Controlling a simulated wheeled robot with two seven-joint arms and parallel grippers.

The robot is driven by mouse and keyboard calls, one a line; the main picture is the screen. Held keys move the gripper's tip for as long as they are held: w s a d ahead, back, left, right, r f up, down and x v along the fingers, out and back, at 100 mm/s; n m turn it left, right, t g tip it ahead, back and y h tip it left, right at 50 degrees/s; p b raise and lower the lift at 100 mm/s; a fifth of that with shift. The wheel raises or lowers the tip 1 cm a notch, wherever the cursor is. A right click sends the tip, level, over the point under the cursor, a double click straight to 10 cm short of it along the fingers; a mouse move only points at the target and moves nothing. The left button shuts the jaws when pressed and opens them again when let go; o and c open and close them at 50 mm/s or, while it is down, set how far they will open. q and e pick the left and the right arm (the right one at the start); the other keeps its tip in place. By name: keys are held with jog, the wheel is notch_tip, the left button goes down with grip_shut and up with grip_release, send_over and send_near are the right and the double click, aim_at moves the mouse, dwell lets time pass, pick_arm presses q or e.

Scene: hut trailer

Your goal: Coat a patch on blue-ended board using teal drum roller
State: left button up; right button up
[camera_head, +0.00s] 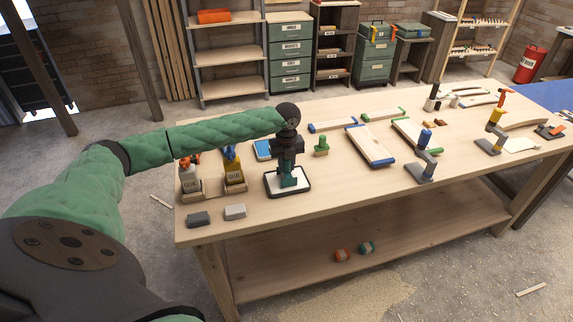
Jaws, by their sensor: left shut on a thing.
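My left gripper (288,168) points straight down over a dark-rimmed white tray (304,191) near the table's front edge. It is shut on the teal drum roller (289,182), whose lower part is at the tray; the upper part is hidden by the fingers. I cannot tell whether the roller touches the tray's floor. A wide pale board with blue ends (369,144) lies to the right of the tray. A narrower strip with blue ends (332,125) lies behind it. My right gripper is not in view.
Glue bottles (234,173) in wooden holders stand left of the tray, with grey blocks (235,212) in front. A green-handled tool (321,146) stands between tray and board. A green-ended board (415,134) and a blue-and-grey clamp (424,160) are farther right. The front table strip is mostly clear.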

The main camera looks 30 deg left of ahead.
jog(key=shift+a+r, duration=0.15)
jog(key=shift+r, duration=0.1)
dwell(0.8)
pick_arm(q)
jog(key=shift+p, duration=0.35)
jog(key=shift+f, duration=0.1)
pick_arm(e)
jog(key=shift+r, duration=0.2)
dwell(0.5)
pick_arm(q)
jog(key=shift+s, duration=0.1)
